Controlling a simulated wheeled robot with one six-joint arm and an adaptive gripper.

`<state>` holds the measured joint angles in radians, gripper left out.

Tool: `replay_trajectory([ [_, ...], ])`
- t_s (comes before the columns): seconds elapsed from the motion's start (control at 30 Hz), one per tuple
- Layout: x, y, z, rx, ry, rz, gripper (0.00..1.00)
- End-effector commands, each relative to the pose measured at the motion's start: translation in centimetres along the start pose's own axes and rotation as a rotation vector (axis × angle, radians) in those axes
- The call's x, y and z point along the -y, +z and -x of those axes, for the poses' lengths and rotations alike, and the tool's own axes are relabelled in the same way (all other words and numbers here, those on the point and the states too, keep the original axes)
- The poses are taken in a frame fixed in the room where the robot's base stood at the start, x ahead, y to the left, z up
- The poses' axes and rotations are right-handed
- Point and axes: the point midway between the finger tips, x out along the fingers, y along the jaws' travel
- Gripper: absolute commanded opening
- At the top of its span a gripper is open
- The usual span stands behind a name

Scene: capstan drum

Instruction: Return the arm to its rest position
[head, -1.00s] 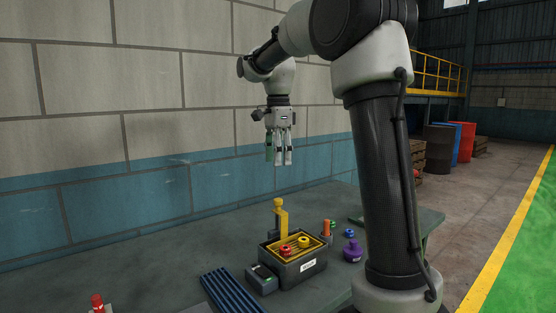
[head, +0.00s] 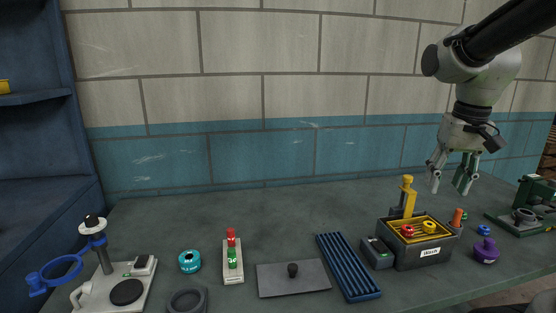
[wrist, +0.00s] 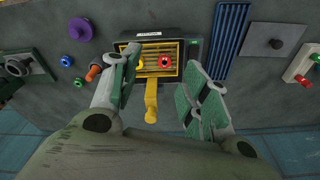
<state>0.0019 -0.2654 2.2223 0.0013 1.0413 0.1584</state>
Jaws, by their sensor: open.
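My gripper (head: 449,184) hangs from my arm at the right of the head view, pointing down. Its two fingers are spread with nothing between them. It is well above the bench, over the dark box (head: 416,249) with a yellow slatted top. In the wrist view the open fingers (wrist: 162,62) frame that box (wrist: 158,72) from above. A red knob (head: 408,230) and a yellow knob (head: 429,227) sit on the slats, clear of the fingers. A yellow lever (head: 406,193) stands upright behind the box.
A ribbed blue tray (head: 347,266), a grey plate with a black knob (head: 293,278), a red-and-green block (head: 233,262) and a teal disc (head: 189,261) lie leftward. A lamp-like stand (head: 108,275) is far left. A purple knob (head: 485,251) and green device (head: 530,207) are rightward. The wall stands behind.

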Motion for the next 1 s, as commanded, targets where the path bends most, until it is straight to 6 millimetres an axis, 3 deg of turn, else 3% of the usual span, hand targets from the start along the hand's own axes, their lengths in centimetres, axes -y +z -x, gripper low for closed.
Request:
replay_trajectory([
  [0.03, -0.4, 2.7, 0.0, -0.030, -0.004, 0.067, 0.46],
  [0.1, -0.9, 6.0, -0.4, -0.068, -0.006, 0.140, 0.46],
  [0.2, -1.5, 9.7, -0.8, -0.115, -0.010, 0.162, 0.46],
  [0.3, -1.9, 11.8, -0.7, -0.156, -0.013, 0.160, 0.46],
  [0.5, -1.9, 12.4, 0.7, -0.229, -0.019, 0.159, 0.46],
  [1.0, -1.9, 12.3, 0.8, -0.231, -0.020, 0.157, 0.46],
])
